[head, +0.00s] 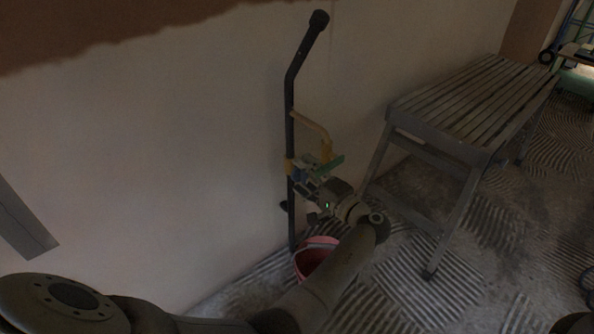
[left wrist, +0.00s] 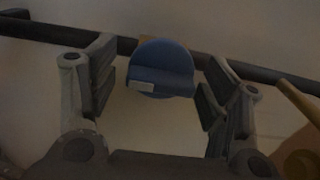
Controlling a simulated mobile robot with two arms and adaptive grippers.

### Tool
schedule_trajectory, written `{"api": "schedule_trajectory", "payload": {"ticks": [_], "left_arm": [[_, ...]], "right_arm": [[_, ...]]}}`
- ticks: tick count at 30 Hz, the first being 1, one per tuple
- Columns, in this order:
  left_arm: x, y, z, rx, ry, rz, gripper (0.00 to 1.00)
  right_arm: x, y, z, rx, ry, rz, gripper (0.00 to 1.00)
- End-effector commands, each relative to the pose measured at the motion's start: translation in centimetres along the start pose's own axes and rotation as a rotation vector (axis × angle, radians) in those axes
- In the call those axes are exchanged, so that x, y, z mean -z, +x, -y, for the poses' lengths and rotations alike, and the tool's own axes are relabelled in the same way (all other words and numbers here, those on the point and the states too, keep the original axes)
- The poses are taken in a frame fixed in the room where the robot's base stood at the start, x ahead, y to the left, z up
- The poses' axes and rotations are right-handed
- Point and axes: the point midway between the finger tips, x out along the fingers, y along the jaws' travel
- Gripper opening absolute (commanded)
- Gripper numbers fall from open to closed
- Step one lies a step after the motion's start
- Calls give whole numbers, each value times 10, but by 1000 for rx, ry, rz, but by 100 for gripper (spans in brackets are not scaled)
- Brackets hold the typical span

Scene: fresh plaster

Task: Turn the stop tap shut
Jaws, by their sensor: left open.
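The stop tap shows in the left wrist view as a rounded blue handle (left wrist: 160,62) with a small pale patch, in front of a dark pipe (left wrist: 226,66). In the head view the dark pipe (head: 290,125) stands upright along the wall, and the tap on it is mostly hidden by my gripper. My left gripper (head: 303,174) is at the pipe. In the left wrist view its fingers (left wrist: 157,88) are open, one on each side of the blue handle, with a visible gap on both sides. My right gripper is not in view.
A brass-coloured branch pipe (head: 311,123) sticks out just above my left gripper. A pink bucket (head: 301,264) stands on the floor below, by the pipe's foot. A grey slatted bench (head: 470,99) stands to the right. Bare wall (head: 170,150) lies left of the pipe.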

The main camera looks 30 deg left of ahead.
Motion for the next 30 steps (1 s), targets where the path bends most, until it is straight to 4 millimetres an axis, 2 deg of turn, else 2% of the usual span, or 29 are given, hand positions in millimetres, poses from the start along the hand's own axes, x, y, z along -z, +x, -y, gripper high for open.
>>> {"api": "schedule_trajectory", "payload": {"ticks": [9,19,30], "left_arm": [[0,-1,0,0,0,0,70],[0,-1,0,0,0,0,28],[0,0,3,1,65,1,27]], "right_arm": [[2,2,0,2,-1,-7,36],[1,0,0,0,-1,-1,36],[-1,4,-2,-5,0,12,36]]}}
